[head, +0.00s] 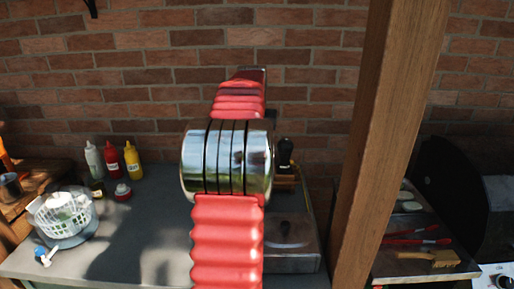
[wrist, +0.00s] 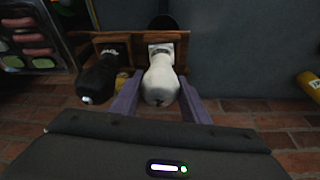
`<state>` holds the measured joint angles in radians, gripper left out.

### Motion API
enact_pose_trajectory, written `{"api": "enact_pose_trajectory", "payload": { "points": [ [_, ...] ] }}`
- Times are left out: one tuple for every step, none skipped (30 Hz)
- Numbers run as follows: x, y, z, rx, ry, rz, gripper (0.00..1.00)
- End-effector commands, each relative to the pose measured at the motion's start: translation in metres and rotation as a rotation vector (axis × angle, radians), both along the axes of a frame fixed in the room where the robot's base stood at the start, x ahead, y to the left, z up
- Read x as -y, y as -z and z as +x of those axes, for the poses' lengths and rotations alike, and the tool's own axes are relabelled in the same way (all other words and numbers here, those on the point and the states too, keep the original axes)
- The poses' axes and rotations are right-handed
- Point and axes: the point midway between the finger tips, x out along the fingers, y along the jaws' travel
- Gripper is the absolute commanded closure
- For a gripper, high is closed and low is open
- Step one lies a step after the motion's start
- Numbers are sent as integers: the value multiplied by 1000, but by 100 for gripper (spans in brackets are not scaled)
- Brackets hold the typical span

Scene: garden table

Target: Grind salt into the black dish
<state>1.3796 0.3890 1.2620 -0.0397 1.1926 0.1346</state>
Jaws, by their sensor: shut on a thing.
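In the wrist view my gripper (wrist: 160,105) has its two purple fingers on either side of a white mill (wrist: 160,82), shut on it. The mill is in front of a wooden rack (wrist: 137,38) with labelled places; whether it still rests in the rack cannot be told. A black mill (wrist: 97,82) is beside it on the left. In the head view the black mill (head: 285,152) shows just right of my arm, and the arm hides the white mill and my gripper.
A lidded metal box (head: 292,245) is in front of the rack. Sauce bottles (head: 112,159) and a white basket (head: 64,213) stand at the left. A wooden post (head: 385,130) rises at the right, before a tray with tongs (head: 417,240). The brick wall (head: 120,60) closes the back.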

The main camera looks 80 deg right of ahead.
Motion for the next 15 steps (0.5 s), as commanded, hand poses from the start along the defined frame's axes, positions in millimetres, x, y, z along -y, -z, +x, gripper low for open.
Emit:
{"api": "enact_pose_trajectory", "payload": {
  "points": [
    [0, -1, 0, 0, -2, -1, 85],
    [0, -1, 0, 0, -2, -1, 85],
    [0, -1, 0, 0, -1, -1, 85],
    [0, -1, 0, 0, -1, -1, 85],
    [0, -1, 0, 0, -1, -1, 85],
    [0, -1, 0, 0, 0, -1, 85],
    [0, -1, 0, 0, 0, -1, 85],
    [0, -1, 0, 0, 3, -1, 85],
    [0, -1, 0, 0, 9, 0, 85],
    [0, -1, 0, 0, 18, 0, 85],
    [0, -1, 1, 0, 30, 0, 85],
    [0, 0, 1, 0, 49, 0, 85],
    [0, 0, 1, -1, 66, 0, 85],
    [0, 0, 1, 0, 87, 0, 85],
    [0, 0, 1, 0, 114, 0, 85]
  ]
}}
